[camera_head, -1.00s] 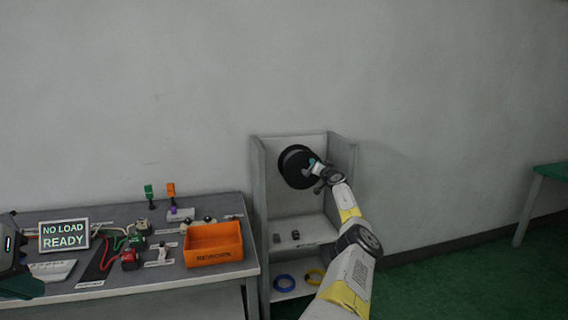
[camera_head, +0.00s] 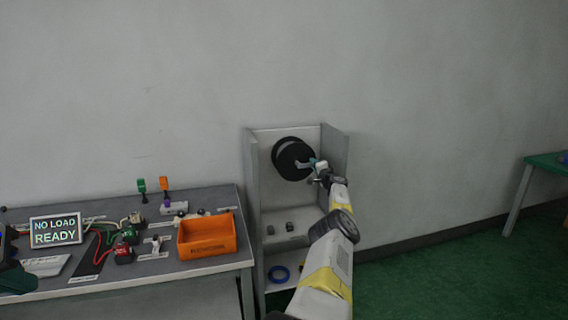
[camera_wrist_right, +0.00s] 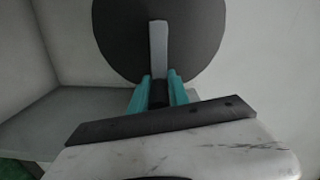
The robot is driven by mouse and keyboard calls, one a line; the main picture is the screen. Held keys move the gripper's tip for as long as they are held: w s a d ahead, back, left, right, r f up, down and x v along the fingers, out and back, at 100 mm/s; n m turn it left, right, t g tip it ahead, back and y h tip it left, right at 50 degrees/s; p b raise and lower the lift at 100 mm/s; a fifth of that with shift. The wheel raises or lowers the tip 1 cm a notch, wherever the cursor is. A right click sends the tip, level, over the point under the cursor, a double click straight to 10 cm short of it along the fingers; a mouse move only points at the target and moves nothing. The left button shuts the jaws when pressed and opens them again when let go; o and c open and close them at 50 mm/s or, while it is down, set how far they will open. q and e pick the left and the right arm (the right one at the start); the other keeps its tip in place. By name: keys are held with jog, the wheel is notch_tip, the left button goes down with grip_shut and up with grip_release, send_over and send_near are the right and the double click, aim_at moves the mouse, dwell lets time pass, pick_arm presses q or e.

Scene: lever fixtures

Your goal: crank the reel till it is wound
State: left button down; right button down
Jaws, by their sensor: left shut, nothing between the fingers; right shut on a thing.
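The black reel (camera_head: 290,157) is mounted inside a grey open-fronted cabinet, and its dark disc fills the top of the right wrist view (camera_wrist_right: 195,40). A light grey crank arm (camera_wrist_right: 158,45) lies across the disc in that view. My right gripper (camera_head: 316,165) is at the right side of the reel. Its teal fingers (camera_wrist_right: 158,90) are shut on the crank's handle, which is mostly hidden between them. My left gripper (camera_head: 14,278), shut and empty, is partly cut off at the left edge, over the bench and away from the reel.
The cabinet side wall (camera_head: 334,160) stands close to my right wrist. Lower shelves hold small dark parts and a blue ring (camera_head: 279,274). The bench at left carries an orange bin (camera_head: 207,250), a sign reading NO LOAD READY (camera_head: 55,231) and wired fixtures. A green table (camera_head: 548,161) is at right.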

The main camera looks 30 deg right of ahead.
jog(key=shift+a+f+m, duration=0.2)
jog(key=shift+f+m, duration=0.1)
jog(key=shift+f, duration=0.3)
jog(key=c, duration=1.3)
grip_release()
jog(key=shift+w+a, duration=0.1)
jog(key=shift+r, duration=0.15)
jog(key=shift+r, duration=0.1)
